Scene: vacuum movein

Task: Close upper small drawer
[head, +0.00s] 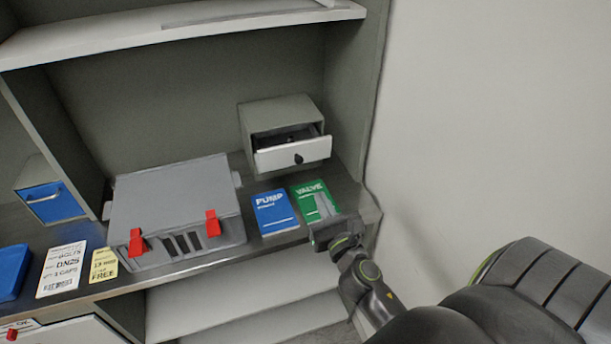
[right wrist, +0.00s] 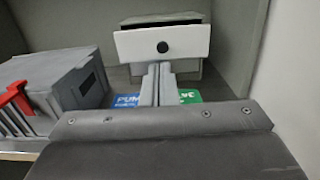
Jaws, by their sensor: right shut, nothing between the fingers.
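The small drawer (head: 293,152) has a white front with a round black knob and stands partly pulled out of a small grey cabinet (head: 277,113) on the shelf. The drawer front also shows in the right wrist view (right wrist: 162,42), straight ahead and slightly above the fingers. My right gripper (head: 322,205) is shut and empty over the green VALVE booklet, in front of and below the drawer, apart from it. Its shut fingers show in the right wrist view (right wrist: 158,85) and overlap the cabinet's lower part. My left gripper is not in view.
A grey case (head: 175,205) with red latches stands left of the blue PUMP booklet (head: 274,212) and green VALVE booklet (head: 308,190). A blue-fronted box (head: 50,203) and label cards (head: 62,270) are farther left. A wall (head: 480,130) bounds the right side; an upper shelf (head: 180,28) runs above.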

